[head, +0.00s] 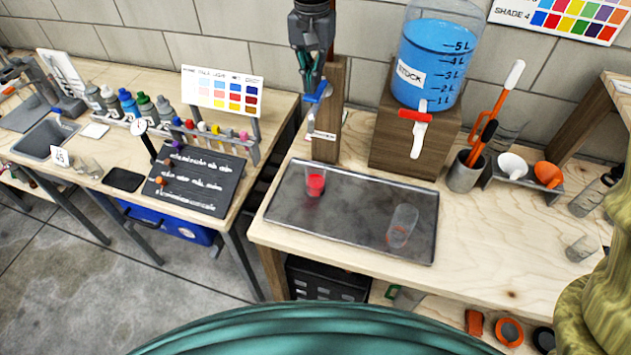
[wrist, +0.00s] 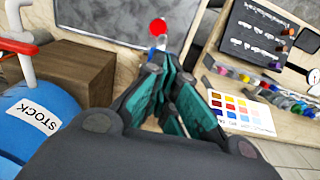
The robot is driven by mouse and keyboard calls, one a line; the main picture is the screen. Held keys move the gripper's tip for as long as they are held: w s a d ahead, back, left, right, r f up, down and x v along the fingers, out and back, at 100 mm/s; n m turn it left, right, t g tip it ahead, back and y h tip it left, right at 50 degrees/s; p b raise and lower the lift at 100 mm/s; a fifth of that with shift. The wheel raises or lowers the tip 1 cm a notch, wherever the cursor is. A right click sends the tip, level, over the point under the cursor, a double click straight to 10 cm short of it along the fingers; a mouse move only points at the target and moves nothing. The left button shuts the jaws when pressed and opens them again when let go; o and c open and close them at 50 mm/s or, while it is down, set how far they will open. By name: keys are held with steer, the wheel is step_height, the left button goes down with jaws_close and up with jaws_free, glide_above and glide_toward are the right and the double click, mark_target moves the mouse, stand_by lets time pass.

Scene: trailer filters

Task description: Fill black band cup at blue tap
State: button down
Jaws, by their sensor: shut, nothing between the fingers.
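My gripper (head: 308,82) is shut and empty, pointing down beside the blue tap (head: 319,93) on the wooden post. Its fingertips are close to the blue lever; I cannot tell whether they touch. The lever also shows just past the fingertips in the wrist view (wrist: 158,43). A small clear cup with red liquid (head: 315,184) stands on the dark tray below the tap; its red top shows in the wrist view (wrist: 158,27). Another clear cup (head: 402,226) is at the tray's right, with a faint reddish patch low down. I cannot make out a black band on either cup.
The metal tray (head: 350,235) lies on the wooden bench. The STOCK jar (head: 432,60) of blue liquid, with a red and white tap (head: 415,120), sits on a wooden block (head: 390,150). A tool pot (head: 464,175) and funnels are right. A left table holds bottles and a black board (head: 195,190).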

steer(key=shift+f, duration=0.25)
steer(key=shift+f+b, duration=0.4)
steer(key=shift+f, duration=0.9)
stand_by(1.2)
steer(key=shift+r, duration=0.1)
stand_by(0.5)
step_height(320, 180, up, 8)
steer(key=p, duration=0.7)
steer(key=shift+r, duration=0.2)
stand_by(0.5)
